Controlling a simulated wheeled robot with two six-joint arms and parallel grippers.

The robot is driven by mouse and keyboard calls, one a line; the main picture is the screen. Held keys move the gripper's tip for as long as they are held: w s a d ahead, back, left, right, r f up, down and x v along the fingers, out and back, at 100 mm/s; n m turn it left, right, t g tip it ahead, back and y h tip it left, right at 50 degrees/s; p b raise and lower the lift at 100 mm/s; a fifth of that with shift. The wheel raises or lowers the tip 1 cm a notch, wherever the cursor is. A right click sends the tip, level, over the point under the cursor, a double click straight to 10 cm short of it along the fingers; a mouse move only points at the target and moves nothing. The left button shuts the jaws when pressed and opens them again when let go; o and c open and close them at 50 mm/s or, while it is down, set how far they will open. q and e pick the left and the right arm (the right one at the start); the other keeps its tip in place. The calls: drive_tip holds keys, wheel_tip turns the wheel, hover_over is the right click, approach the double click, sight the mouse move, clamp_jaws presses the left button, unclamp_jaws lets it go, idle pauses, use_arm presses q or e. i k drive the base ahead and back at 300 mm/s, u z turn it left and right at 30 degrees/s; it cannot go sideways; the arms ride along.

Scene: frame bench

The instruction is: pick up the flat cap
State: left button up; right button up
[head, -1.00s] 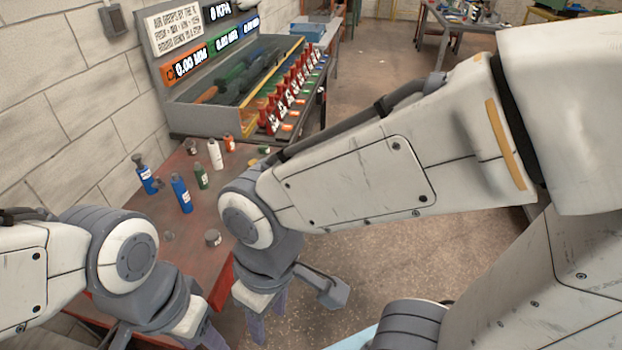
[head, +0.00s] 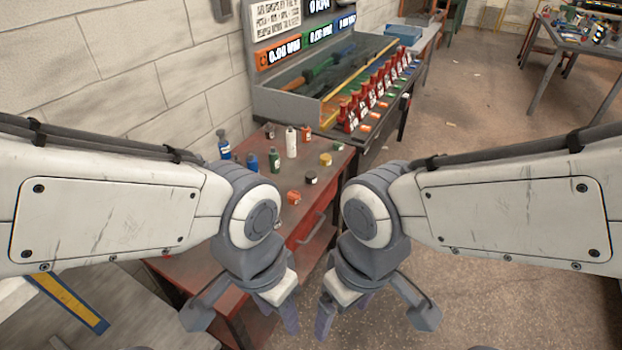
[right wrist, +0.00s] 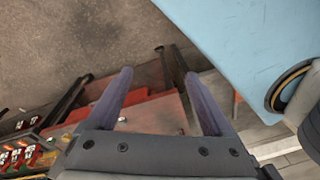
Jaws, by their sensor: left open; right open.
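Several small parts stand on the red table (head: 345,160). Low round pieces among them are a yellow one (head: 325,159), a dark one with a pale label (head: 311,178) and an orange one (head: 294,198); I cannot tell which is the flat cap. My left gripper (head: 278,312) is open and empty, in front of the table's near side. My right gripper (head: 344,312) is open and empty beside it, over the floor to the right of the table. In the right wrist view its two fingers (right wrist: 158,80) stand apart with nothing between them.
Blue, green and white bottles (head: 292,142) stand at the table's back left. A grey bin rack (head: 290,98) with red bottles is behind. My left forearm covers part of the table. A red drawer front with a handle (head: 312,228) faces the open floor at right.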

sight(310, 176)
drive_tip(key=z, duration=0.4)
drive_tip(key=k, duration=0.5)
drive_tip(key=z, duration=0.95)
drive_tip(key=i, duration=1.65)
drive_tip(key=u, duration=1.35)
drive_tip(key=i, duration=0.85)
drive_tip(key=u, duration=0.85)
